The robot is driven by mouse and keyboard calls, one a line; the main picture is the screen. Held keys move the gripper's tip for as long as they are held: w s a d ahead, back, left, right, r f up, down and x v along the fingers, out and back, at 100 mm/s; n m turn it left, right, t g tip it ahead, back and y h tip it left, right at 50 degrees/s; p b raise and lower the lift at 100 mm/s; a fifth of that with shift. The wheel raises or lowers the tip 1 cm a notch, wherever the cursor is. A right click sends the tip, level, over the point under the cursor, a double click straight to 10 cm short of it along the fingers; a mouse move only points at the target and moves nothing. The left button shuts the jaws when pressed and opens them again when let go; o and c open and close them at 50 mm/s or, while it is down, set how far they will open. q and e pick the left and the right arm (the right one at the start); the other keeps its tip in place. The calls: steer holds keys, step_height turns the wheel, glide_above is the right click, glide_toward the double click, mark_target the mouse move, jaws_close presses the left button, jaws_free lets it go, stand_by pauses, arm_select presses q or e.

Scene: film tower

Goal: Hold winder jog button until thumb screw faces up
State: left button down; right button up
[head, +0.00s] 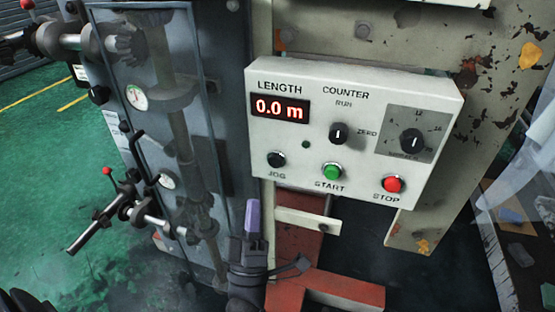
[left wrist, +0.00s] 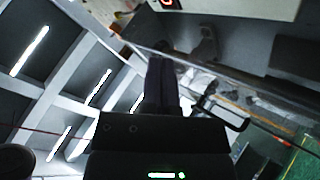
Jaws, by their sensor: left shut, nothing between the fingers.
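The black JOG button (head: 276,159) is at the lower left of a cream control box, under the display. My left gripper (head: 253,205) is shut and empty, its purple-grey fingers pointing up. In the head view its tips are below and slightly left of the JOG button, with a visible gap between them. In the left wrist view the closed fingers (left wrist: 162,78) point toward the lower edge of the box. I cannot make out the winder's thumb screw in either view. My right gripper is not in view.
The control box (head: 350,95) also has a green START button (head: 332,171), a red STOP button (head: 394,184) and two dark knobs. A glass-fronted machine (head: 165,130) with shafts and gauges stands to the left. Green floor is at far left.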

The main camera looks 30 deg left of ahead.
mark_target(276, 161)
arm_select(q)
steer(key=w+b, duration=0.1)
steer(key=w, duration=0.2)
steer(key=w+a+b, duration=0.1)
steer(key=w+b, duration=0.1)
steer(key=w+a+b, duration=0.1)
steer(key=w, duration=0.2)
steer(key=shift+w, duration=0.35)
stand_by(0.9)
stand_by(0.8)
steer(key=shift+w+a+b, duration=0.1)
steer(key=shift+w+b, duration=0.3)
